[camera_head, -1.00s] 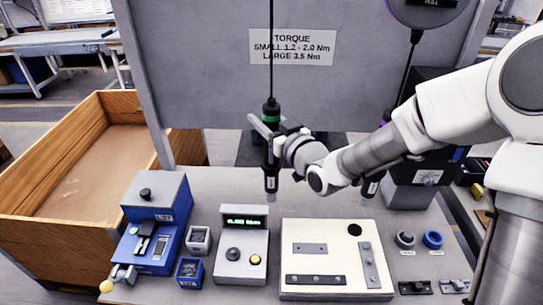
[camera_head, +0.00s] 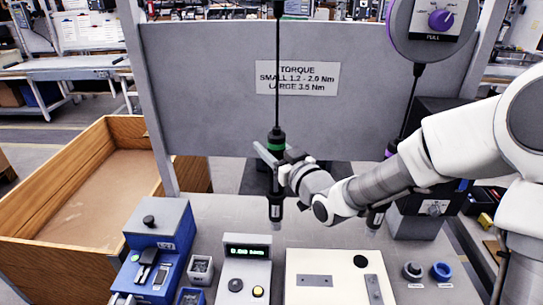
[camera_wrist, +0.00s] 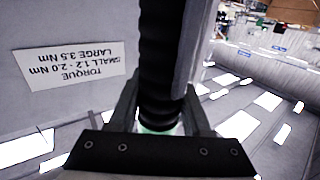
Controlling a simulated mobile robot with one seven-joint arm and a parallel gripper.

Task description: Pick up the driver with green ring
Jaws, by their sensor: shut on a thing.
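The driver with the green ring (camera_head: 276,138) hangs upright on a black cable in front of the grey panel, above the bench. My gripper (camera_head: 272,160) is shut on its dark body just below the green ring. In the wrist view the black ribbed part of the driver (camera_wrist: 160,60) stands between the two fingers (camera_wrist: 158,118), with a pale green glint near its lower end. The driver's lower tip is clear of the bench. Part of its body is hidden behind the gripper fingers.
A second driver (camera_head: 376,217) hangs to the right, partly behind my arm, below a round reel (camera_head: 432,28) with a purple knob. The bench holds a blue device (camera_head: 160,240), a torque display (camera_head: 246,262) and a cream plate board (camera_head: 330,270). A wooden crate (camera_head: 60,235) stands at left.

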